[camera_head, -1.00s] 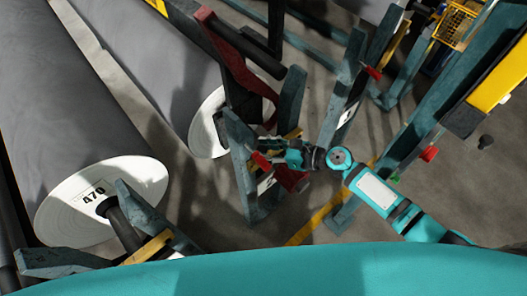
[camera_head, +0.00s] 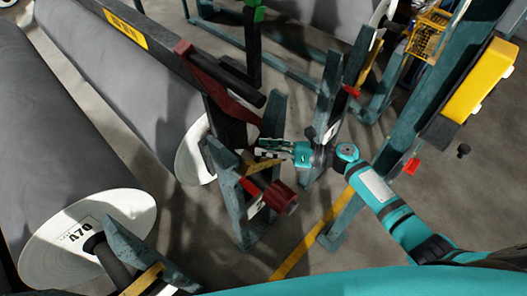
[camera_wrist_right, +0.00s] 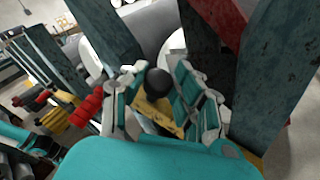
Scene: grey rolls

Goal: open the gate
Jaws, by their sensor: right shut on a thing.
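A dark post with a red bracket (camera_head: 232,104) and a black bar stands beside a teal upright frame (camera_head: 228,185); I cannot tell which part is the gate. My right gripper (camera_head: 262,151) reaches in from the right at the top of this frame. In the right wrist view its fingers (camera_wrist_right: 160,95) are around a dark round knob (camera_wrist_right: 158,83), with a yellow plate (camera_wrist_right: 160,117) behind it. The fingers are closed on the knob. A red cylinder (camera_head: 281,196) sticks out of the frame below the gripper. My left gripper is not in view.
Large grey rolls (camera_head: 60,130) with white ends lie at the left. A second teal frame (camera_head: 325,110) stands just beyond my right wrist. A yellow box (camera_head: 478,80) sits on a teal beam at the right. Floor is open at lower right.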

